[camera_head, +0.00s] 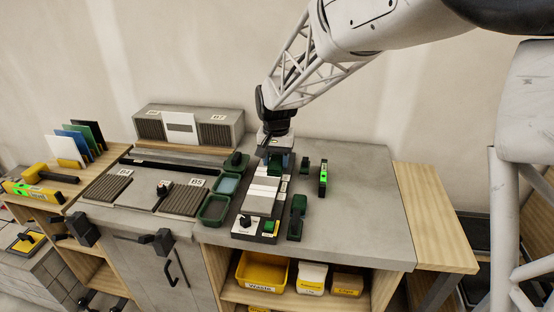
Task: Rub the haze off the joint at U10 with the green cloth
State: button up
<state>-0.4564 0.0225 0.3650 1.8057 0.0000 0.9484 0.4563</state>
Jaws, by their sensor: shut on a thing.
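My gripper (274,154) points down over the back end of a narrow strip of pale and grey tiles (262,190) on the grey worktop. It is shut on a dark green piece, which looks like the green cloth (276,165). The cloth is small in view and partly hidden by the fingers. It is low over the strip; I cannot tell whether it touches. No U10 label is readable, and haze on the joints is too small to make out.
Green-rimmed trays (214,208) stand left of the strip. Dark green holders (297,217) and a level with a bright green face (323,179) stand to its right. A small control box (247,227) sits at the strip's front. The worktop's right side (365,210) is clear.

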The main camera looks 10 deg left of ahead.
jog(key=shift+f, duration=0.2)
jog(key=shift+f, duration=3.8)
jog(key=shift+f, duration=0.5)
jog(key=shift+a, duration=0.15)
jog(key=shift+a, duration=0.95)
jog(key=shift+r, duration=0.1)
jog(key=shift+a, duration=0.15)
jog(key=shift+a, duration=0.95)
jog(key=shift+a, duration=0.15)
